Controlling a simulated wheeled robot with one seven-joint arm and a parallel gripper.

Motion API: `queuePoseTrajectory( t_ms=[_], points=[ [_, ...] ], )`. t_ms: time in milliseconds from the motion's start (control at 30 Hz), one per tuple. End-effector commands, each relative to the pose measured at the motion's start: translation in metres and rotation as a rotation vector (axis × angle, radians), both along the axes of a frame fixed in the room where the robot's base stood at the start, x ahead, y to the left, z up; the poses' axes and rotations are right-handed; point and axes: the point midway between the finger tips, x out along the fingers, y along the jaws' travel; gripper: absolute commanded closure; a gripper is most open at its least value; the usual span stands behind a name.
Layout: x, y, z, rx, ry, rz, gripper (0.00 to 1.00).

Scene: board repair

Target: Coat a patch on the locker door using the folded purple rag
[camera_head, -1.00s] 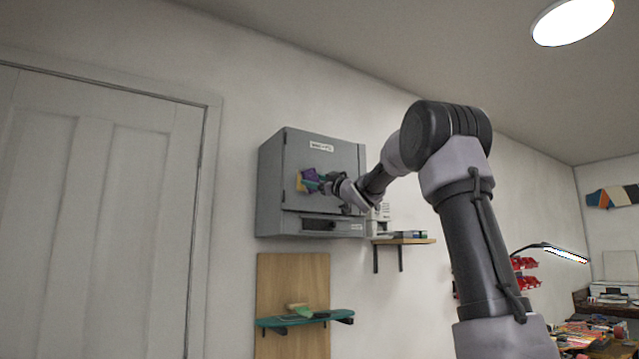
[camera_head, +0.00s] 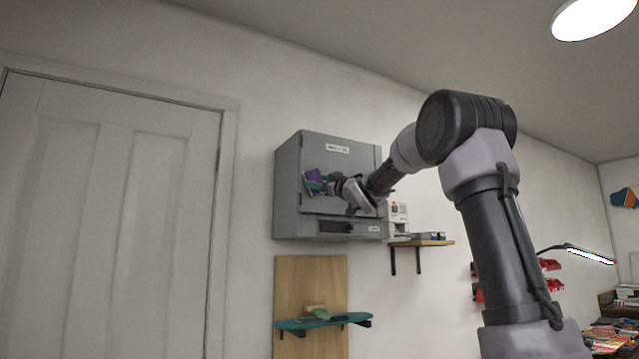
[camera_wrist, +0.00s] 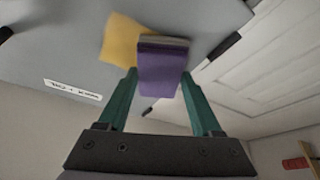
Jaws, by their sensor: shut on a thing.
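The grey locker (camera_head: 352,165) hangs on the wall, its front door facing me. My gripper (camera_head: 320,185) is in front of the door's left part. The wrist view shows my gripper (camera_wrist: 160,80) with teal fingers on either side of the folded purple rag (camera_wrist: 160,68), shut on it. The rag also shows as a small purple spot in the head view (camera_head: 313,175). A yellow patch (camera_wrist: 122,38) shows on the grey door surface beside and partly behind the rag. I cannot tell whether the rag touches the door.
A white label (camera_wrist: 72,90) is on the door. A small wooden shelf (camera_head: 422,242) with boxes is at the locker's lower right. A white door (camera_head: 110,200) stands to the left.

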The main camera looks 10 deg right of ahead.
Motion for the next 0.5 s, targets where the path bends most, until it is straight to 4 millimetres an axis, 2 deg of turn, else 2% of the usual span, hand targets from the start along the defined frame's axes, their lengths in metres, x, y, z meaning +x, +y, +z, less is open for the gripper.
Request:
queuePoseTrajectory(
  t_ms=[133,500],
  points=[
    [-0.007,-0.003,0.001,0.000,-0.002,-0.001,0.78],
    [-0.042,-0.015,0.001,0.000,-0.001,-0.002,0.78]
  ],
)
